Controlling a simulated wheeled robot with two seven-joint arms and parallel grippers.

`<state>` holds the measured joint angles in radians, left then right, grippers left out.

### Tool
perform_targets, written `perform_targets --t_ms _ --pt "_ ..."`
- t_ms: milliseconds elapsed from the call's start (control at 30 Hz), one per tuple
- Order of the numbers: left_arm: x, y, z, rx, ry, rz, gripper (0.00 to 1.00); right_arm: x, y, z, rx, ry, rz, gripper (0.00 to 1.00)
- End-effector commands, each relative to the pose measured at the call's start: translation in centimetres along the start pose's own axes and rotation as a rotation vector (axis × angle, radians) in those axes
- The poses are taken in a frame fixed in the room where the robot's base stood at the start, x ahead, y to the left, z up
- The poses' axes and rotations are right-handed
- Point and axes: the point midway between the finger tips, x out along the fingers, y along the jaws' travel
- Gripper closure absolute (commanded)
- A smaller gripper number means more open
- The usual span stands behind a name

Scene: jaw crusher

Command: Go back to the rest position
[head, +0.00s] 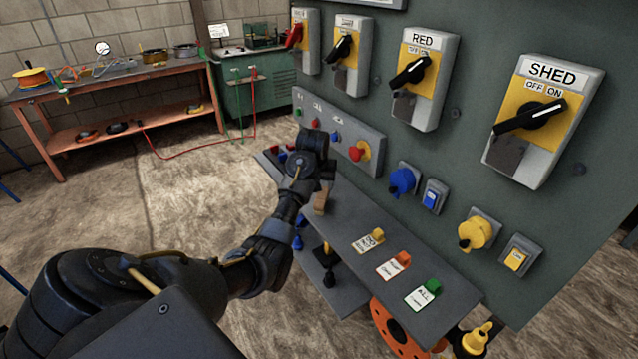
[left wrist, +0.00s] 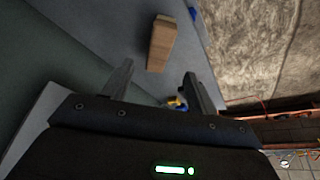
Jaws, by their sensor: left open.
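My left arm (head: 268,255) reaches in from the lower left of the head view. Its hand is over the grey shelf (head: 450,293) at the foot of the control panel (head: 420,160). In the left wrist view my left gripper (left wrist: 156,84) is open, with nothing between its two fingers. A wooden block (left wrist: 161,43) lies beyond the fingertips, apart from them. It also shows in the head view (head: 320,201), partly hidden behind my wrist. My right gripper is in neither view.
The panel carries switches labelled RED (head: 412,72) and SHED (head: 540,112), plus blue (head: 403,181) and yellow (head: 474,234) knobs. Tags (head: 424,294) lie on the shelf. A workbench (head: 110,85) and green cabinet (head: 255,90) stand behind. The floor at left is mostly clear.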

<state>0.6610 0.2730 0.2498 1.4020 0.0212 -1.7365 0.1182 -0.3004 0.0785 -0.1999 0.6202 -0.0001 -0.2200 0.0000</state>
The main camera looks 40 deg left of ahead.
Motion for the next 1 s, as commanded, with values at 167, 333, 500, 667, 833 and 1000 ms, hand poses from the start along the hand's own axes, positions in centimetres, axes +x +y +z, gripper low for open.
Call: perform_targets --t_ms 167,333,500,667,833,1000 --pt "0.0 0.0 0.0 0.000 0.000 0.000 0.42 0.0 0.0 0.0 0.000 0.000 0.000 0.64" --pt "0.1 0.0 0.0 0.000 0.000 0.000 0.42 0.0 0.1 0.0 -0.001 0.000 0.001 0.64" --pt "1.5 0.2 2.8 0.047 0.000 -0.021 0.42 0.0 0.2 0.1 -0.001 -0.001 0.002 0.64" --pt "4.3 1.0 11.4 0.189 0.003 -0.054 0.42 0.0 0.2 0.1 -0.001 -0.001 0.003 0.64" --pt "5.2 2.1 23.5 0.372 -0.001 -0.036 0.42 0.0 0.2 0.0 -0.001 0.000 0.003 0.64" --pt "3.4 2.9 33.5 0.499 -0.014 0.024 0.42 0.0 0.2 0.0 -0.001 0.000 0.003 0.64"
